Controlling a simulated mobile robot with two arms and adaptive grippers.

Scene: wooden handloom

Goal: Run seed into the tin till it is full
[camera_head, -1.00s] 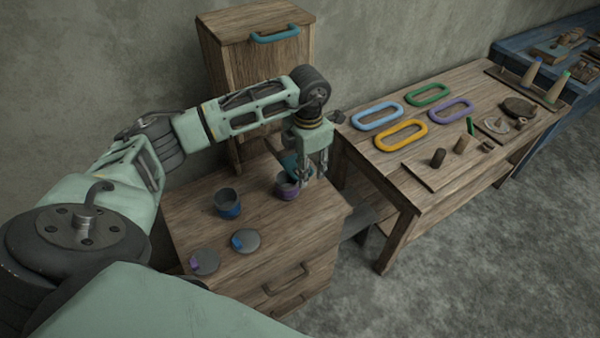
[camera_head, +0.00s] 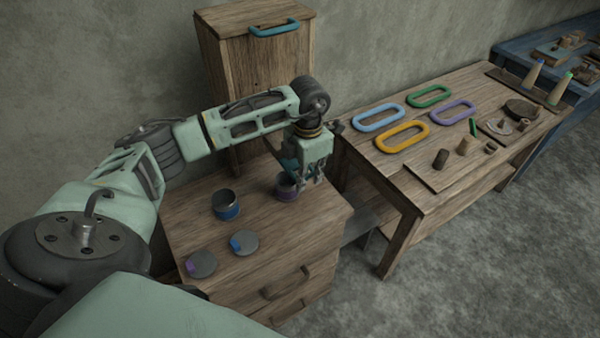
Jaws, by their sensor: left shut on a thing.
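The tin with a purple band (camera_head: 287,187) stands upright on the wooden drawer chest, at the foot of the tall wooden cabinet (camera_head: 232,62). Its top is partly covered by my gripper, and I cannot see how full it is. A teal part (camera_head: 287,157) shows just above the tin, mostly hidden behind the gripper. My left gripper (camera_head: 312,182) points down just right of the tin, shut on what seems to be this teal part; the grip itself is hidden. My right gripper is out of view.
An open tin with a blue band (camera_head: 227,208) and two round lids (camera_head: 201,264) (camera_head: 244,243) are on the drawer chest (camera_head: 245,275). The workbench (camera_head: 425,190) at right holds coloured rings and wooden parts. A teal handle (camera_head: 274,29) tops the cabinet.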

